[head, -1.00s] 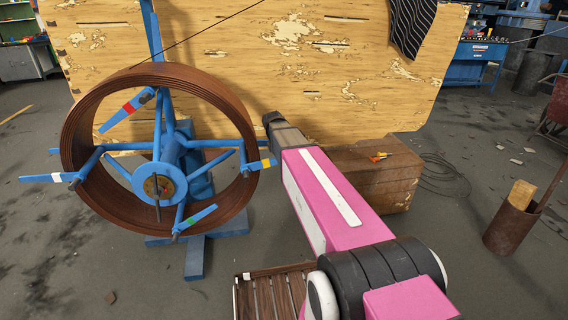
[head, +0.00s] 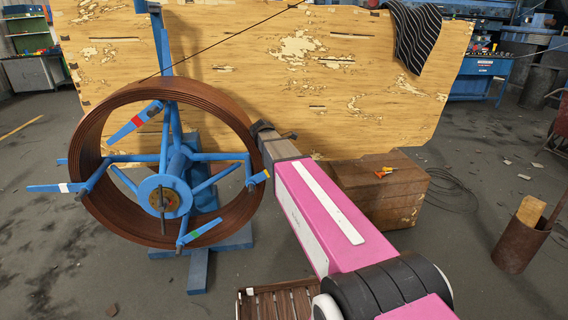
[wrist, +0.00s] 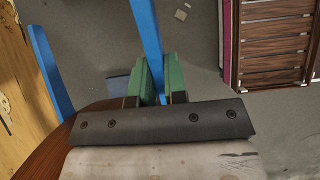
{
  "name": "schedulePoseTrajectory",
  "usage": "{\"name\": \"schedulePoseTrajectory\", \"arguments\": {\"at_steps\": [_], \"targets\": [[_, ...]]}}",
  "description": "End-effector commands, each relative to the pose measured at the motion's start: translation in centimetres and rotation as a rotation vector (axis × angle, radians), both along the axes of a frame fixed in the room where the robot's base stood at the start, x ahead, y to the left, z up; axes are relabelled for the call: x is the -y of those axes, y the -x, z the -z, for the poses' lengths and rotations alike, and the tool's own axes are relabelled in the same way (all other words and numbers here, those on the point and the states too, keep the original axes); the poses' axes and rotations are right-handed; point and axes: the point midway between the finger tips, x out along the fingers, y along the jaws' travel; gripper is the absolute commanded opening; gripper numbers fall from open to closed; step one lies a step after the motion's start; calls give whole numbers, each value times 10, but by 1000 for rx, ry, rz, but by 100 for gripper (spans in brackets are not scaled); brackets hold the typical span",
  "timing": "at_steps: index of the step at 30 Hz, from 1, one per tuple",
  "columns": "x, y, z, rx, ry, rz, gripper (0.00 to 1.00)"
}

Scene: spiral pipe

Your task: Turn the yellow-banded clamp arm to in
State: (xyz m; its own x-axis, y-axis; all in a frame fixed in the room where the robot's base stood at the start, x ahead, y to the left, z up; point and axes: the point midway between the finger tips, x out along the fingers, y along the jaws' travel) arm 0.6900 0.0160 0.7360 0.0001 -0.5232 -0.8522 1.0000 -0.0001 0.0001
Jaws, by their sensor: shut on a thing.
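The blue reel (head: 162,196) holds a brown pipe coil (head: 92,140). The yellow-banded clamp arm (head: 258,180) is a short blue bar at the coil's right side, with its yellow band near the outer end. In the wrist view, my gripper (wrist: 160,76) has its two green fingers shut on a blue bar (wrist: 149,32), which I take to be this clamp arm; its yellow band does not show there. In the head view my wrist is above the clamp arm, and the fingers are not clearly visible.
Other clamp arms have red (head: 138,119), white (head: 63,187) and green (head: 194,235) bands. A wooden panel (head: 330,100) stands behind the reel. A brown box (head: 400,195) is to the right, and a slatted crate (head: 275,304) is on the floor in front.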

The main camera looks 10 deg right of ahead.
Motion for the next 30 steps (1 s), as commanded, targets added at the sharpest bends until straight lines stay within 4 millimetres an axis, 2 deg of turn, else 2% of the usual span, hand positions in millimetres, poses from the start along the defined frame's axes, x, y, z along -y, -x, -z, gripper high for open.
{"name": "schedulePoseTrajectory", "arguments": {"at_steps": [2,3,4,5,13,17,30], "targets": [[0,0,0,0,-1,0,0],[0,0,0,0,-1,0,26],[0,0,0,0,-1,0,35],[0,0,0,0,-1,0,38],[0,0,0,0,-1,0,38],[-4,0,-7,1,-2,-1,38],[-44,-1,-70,2,-2,-1,38]]}}
